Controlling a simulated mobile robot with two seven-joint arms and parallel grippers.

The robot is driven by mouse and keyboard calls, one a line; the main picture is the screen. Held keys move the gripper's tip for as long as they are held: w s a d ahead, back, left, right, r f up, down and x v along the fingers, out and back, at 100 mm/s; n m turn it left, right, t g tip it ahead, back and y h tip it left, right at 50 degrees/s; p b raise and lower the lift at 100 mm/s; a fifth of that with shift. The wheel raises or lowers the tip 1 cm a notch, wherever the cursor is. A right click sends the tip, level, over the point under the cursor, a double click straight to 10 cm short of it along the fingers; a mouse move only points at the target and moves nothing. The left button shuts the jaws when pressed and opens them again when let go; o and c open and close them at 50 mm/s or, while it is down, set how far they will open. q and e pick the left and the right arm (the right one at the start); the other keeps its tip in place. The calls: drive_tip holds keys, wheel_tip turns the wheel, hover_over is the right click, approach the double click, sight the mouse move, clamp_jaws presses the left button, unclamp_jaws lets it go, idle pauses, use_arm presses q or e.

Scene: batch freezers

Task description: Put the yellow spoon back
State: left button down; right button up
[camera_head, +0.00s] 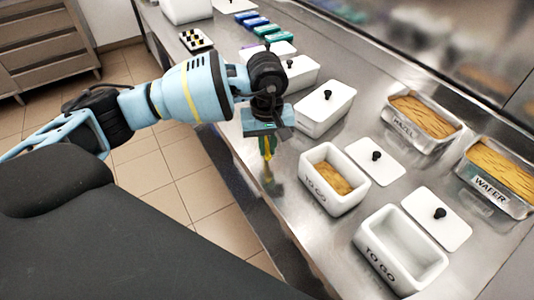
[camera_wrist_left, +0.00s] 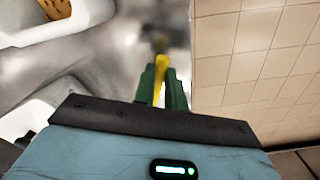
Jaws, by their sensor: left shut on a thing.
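My left gripper (camera_head: 268,145) points down over the near edge of the steel counter, with green fingers. It is shut on the yellow spoon (camera_head: 267,160), which hangs below the fingers. In the left wrist view the yellow spoon (camera_wrist_left: 161,72) sits between the green fingertips (camera_wrist_left: 162,88) and extends past them; its far end is blurred. My right gripper does not show in either view.
A white TO GO tub (camera_head: 323,192) with tan contents stands right of the gripper. An empty TO GO tub (camera_head: 372,258) stands nearer. White lids with black knobs (camera_head: 375,155) lie behind them. Metal pans labelled HAZEL (camera_head: 408,130) and WAFER (camera_head: 487,187) stand at the right.

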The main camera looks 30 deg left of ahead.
use_arm(q)
drive_tip(key=shift+f, duration=2)
drive_tip(key=c, duration=1.5)
unclamp_jaws()
drive_tip(key=shift+r, duration=0.1)
drive_tip(key=shift+o, duration=0.2)
wheel_tip(320, 180, up, 12)
drive_tip(key=shift+r, duration=0.15)
